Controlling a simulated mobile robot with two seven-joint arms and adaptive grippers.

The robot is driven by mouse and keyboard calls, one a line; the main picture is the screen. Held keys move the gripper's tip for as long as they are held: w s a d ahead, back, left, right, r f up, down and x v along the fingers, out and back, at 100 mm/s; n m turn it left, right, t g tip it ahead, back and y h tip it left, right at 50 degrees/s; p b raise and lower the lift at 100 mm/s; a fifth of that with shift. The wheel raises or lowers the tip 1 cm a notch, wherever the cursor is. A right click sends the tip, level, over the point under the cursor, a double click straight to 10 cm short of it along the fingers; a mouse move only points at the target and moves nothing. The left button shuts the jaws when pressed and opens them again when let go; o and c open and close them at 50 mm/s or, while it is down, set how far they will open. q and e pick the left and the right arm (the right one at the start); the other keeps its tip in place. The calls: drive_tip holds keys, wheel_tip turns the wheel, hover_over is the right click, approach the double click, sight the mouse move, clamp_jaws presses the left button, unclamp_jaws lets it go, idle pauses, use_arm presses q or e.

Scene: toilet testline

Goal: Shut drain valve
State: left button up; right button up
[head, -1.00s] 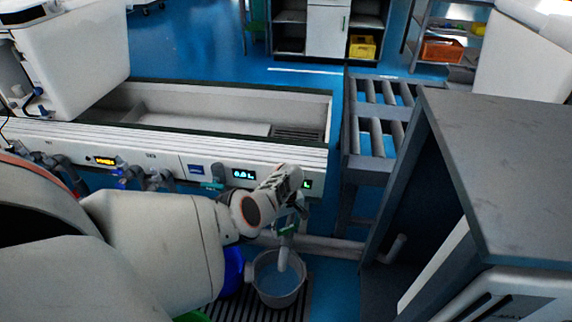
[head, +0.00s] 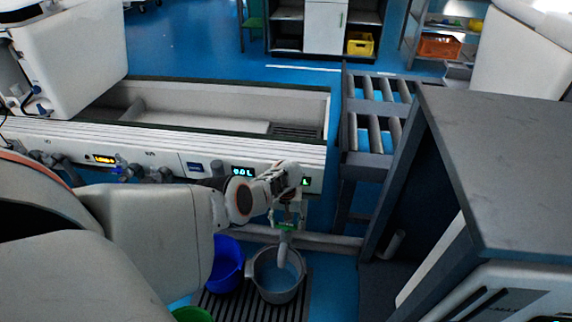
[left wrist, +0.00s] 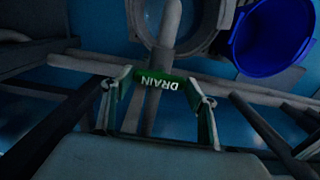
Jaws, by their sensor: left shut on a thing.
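The green drain valve handle (head: 287,226) sits below the front of the white trough unit, above a grey bucket (head: 279,276). My left gripper (head: 288,213) is at the handle, reaching down from above. The drain pipe (head: 283,246) points down into the grey bucket; in the left wrist view the pipe (left wrist: 170,22) runs away beyond the handle. My right gripper is not in view.
A blue bucket (head: 228,268) stands left of the grey one on a slatted floor grate (head: 240,303). A green bucket (head: 193,314) shows at the bottom edge. A dark-topped cabinet (head: 510,170) stands close on the right. A roller stand (head: 375,160) is behind.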

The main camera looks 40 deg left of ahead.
sight(286, 224)
use_arm(q)
drive_tip(key=shift+a, duration=0.15)
drive_tip(key=o, duration=1.1)
drive_tip(key=shift+f, duration=0.1)
drive_tip(key=shift+w, duration=0.1)
drive_tip(key=shift+w+r, duration=0.1)
drive_tip(key=shift+r, duration=0.65)
drive_tip(key=shift+s+r, duration=0.2)
drive_tip(key=shift+r, duration=0.65)
wheel_tip(286, 224, up, 9)
drive_tip(key=shift+w, duration=0.1)
